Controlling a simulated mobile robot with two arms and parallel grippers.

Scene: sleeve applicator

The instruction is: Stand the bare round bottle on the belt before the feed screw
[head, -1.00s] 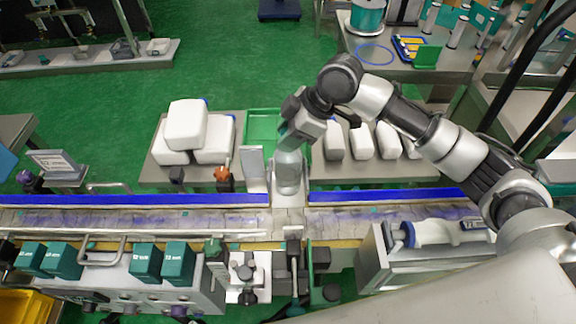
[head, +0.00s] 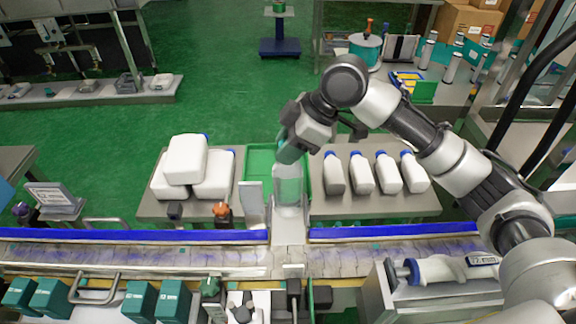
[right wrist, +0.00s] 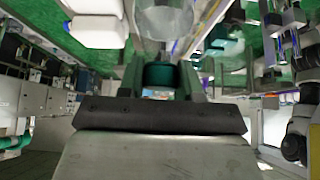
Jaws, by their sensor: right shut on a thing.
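The bare round bottle (head: 288,186) is clear and looks upright, over or just behind the gap in the belt's blue rail. I cannot tell whether its base touches anything. My right gripper (head: 289,155) is shut on its top end and reaches down to it from above. In the right wrist view the teal cap (right wrist: 160,75) sits between the two fingers, with the clear body (right wrist: 165,18) beyond it. The grey belt (head: 140,258) runs across the front. I cannot clearly make out the feed screw. My left gripper is not in view.
A green tray (head: 260,165) lies behind the bottle. White packs (head: 186,158) are piled to its left and several white bottles (head: 388,172) stand to its right. Teal boxes (head: 140,300) line the front left. A white cylindrical device (head: 440,268) lies at the front right.

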